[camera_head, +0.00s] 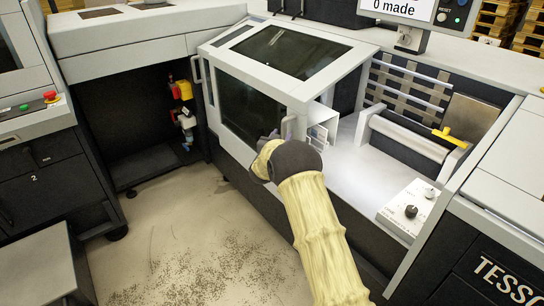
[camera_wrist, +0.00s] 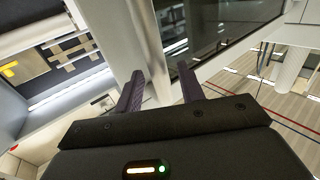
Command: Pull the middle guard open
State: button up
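The middle guard (camera_head: 297,90) is a white-framed hood with dark windows at the centre of the machine in the head view. To its right the bay with rollers is uncovered. My gripper (camera_head: 283,133) is at the guard's lower right front corner. In the wrist view, my gripper's two dark fingers (camera_wrist: 160,78) stand apart. A pale upright part of the guard (camera_wrist: 149,40) runs up between and beyond them, with dark glass (camera_wrist: 192,22) to its right. I cannot tell whether either finger touches it. The part at the fingertips is mostly hidden in the head view.
The open bay holds a roller (camera_head: 408,138) with a yellow piece, and a small knob panel (camera_head: 409,207) stands at its front right. A dark open recess (camera_head: 128,115) lies left of the guard.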

jog(key=v, duration=1.4)
jog(key=shift+s+b, duration=0.3)
jog(key=shift+s, duration=0.1)
jog(key=shift+d, duration=0.2)
jog(key=s+d+n+g+y, duration=0.25)
jog(key=s+g, duration=0.25)
jog(key=s, duration=0.6)
jog(key=s+d+f+n+g+y, duration=0.15)
jog(key=s+d+g, duration=0.25)
jog(key=s, duration=0.7)
jog(key=s+d+n+g+y, duration=0.1)
jog(key=s+d+g+y, duration=0.3)
jog(key=s, duration=0.7)
notch_tip(320, 180, up, 18)
jog(key=s+g+h+p, duration=0.1)
jog(key=p, duration=1.6)
jog(key=shift+a, duration=0.4)
jog(key=shift+f, duration=0.2)
jog(key=shift+d, duration=0.1)
